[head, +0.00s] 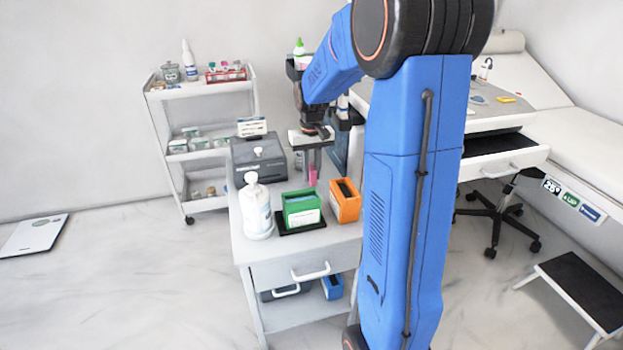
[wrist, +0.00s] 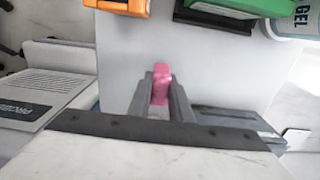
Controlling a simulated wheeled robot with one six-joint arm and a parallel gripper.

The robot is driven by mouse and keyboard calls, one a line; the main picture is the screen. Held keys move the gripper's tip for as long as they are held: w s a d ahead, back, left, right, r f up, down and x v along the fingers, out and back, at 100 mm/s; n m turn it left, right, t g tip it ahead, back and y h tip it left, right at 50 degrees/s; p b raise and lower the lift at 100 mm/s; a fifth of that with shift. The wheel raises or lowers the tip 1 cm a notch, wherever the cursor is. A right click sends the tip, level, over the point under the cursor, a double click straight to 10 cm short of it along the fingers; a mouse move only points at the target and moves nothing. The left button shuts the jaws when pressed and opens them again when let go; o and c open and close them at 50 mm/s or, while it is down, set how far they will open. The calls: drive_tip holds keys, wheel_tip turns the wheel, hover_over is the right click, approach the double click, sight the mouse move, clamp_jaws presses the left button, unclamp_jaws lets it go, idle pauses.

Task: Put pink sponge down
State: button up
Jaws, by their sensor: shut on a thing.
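The pink sponge (wrist: 161,84) is small and upright between the two fingers of my gripper (wrist: 161,98) in the wrist view. My gripper is shut on it, with a finger on each side. In the head view the pink sponge (head: 312,176) shows below my gripper (head: 312,168), over the back part of the white cart top (head: 345,232). I cannot tell whether the sponge touches the cart top.
A green box (head: 301,208) on a black tray, an orange box (head: 345,200) and a white pump bottle (head: 257,207) stand in front of my gripper. A dark grey box (head: 258,160) stands to its left. Bare white surface lies around the sponge.

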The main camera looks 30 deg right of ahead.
drive_tip(key=shift+f, duration=1.3)
drive_tip(key=o, duration=0.8)
drive_tip(key=shift+f, duration=0.1)
drive_tip(key=shift+o, duration=0.2)
